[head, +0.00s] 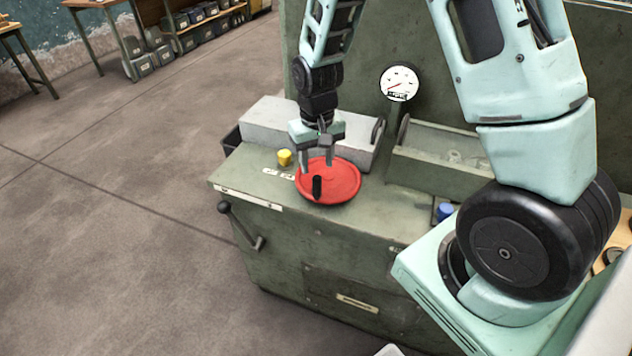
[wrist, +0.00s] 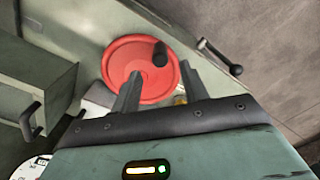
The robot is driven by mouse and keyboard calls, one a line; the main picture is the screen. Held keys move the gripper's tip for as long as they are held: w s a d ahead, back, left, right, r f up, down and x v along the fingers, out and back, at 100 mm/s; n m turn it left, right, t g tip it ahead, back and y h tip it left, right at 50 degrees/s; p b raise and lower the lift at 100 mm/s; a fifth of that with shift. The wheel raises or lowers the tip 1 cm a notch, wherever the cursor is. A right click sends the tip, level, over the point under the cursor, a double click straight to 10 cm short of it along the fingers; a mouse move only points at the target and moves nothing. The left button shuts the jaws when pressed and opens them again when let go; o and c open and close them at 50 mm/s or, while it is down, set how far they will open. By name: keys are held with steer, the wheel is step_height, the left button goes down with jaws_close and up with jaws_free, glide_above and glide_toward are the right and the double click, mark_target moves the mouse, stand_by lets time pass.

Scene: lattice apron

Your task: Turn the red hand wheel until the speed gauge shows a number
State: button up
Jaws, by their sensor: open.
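The red hand wheel (head: 340,184) lies flat on top of the green machine cabinet, with a black upright knob (head: 317,187) near its front left rim. My gripper (head: 317,168) is open and empty, pointing down over the back left part of the wheel, behind the knob. In the wrist view the wheel (wrist: 120,63) and its knob (wrist: 160,54) show beyond my open fingers (wrist: 160,88); the knob is not between them. I cannot tell if a fingertip touches the wheel. The round white speed gauge (head: 399,83) stands behind, with a red needle toward the lower left; its numbers are too small to read.
A yellow knob (head: 285,157) is left of the wheel, close to my gripper. A blue knob (head: 445,211) and a black-knobbed crank lever (head: 243,228) are on the cabinet.

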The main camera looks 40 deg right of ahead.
mark_target(317, 176)
step_height(317, 176, down, 8)
steer(key=shift+p, duration=0.45)
jaws_close()
